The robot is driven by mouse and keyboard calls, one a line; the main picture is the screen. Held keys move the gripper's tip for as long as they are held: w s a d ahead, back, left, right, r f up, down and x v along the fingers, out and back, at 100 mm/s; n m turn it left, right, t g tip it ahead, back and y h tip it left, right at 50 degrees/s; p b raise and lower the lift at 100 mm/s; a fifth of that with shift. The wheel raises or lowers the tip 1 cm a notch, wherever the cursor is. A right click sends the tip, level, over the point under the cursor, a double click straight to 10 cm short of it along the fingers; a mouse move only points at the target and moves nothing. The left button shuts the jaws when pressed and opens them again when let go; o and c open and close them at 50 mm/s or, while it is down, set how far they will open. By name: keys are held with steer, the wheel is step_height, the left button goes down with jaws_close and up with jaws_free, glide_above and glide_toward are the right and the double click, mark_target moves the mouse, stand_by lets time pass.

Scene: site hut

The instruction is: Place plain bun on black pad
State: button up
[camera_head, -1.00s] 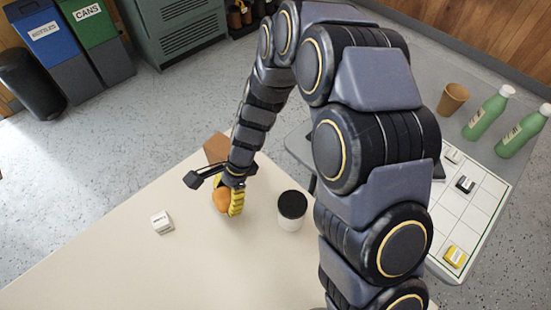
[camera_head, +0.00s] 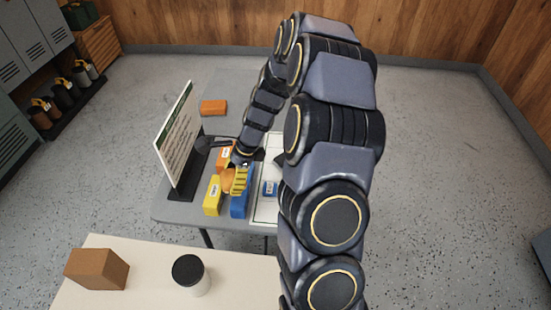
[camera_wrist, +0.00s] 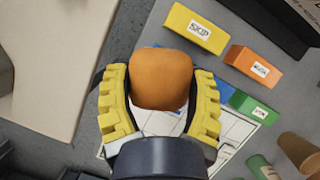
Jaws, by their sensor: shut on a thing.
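The plain bun (camera_head: 229,180), a rounded orange-brown lump, is between the two yellow finger pads of my gripper (camera_head: 238,179). In the wrist view the bun (camera_wrist: 161,78) fills the gap between the pads, and my gripper is shut on it. In the head view the gripper is over the grey table (camera_head: 219,126), among coloured blocks. The bun covers part of a blue block in the wrist view. I cannot clearly make out the black pad in either view; my arm hides part of the grey table.
A yellow block (camera_head: 213,197), blue block (camera_head: 240,206) and orange block (camera_head: 224,154) are close to my gripper. A white gridded sheet (camera_head: 266,207) lies to the right. An upright sign (camera_head: 178,137) stands left. A black-lidded jar (camera_head: 190,276) and brown box (camera_head: 97,269) are on the nearer cream table.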

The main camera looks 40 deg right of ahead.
steer(key=s+d+r+m+t+h, duration=0.1)
steer(key=s+d+m, duration=0.35)
steer(key=d, duration=0.85)
steer(key=w+d+f, duration=0.8)
steer(key=w, duration=0.1)
steer(key=shift+w+d+f, duration=0.45)
steer(key=shift+f, duration=0.2)
steer(key=shift+w+f, duration=0.1)
steer(key=shift+f, duration=1.5)
steer(key=shift+f, duration=0.15)
steer(key=o, duration=1.1)
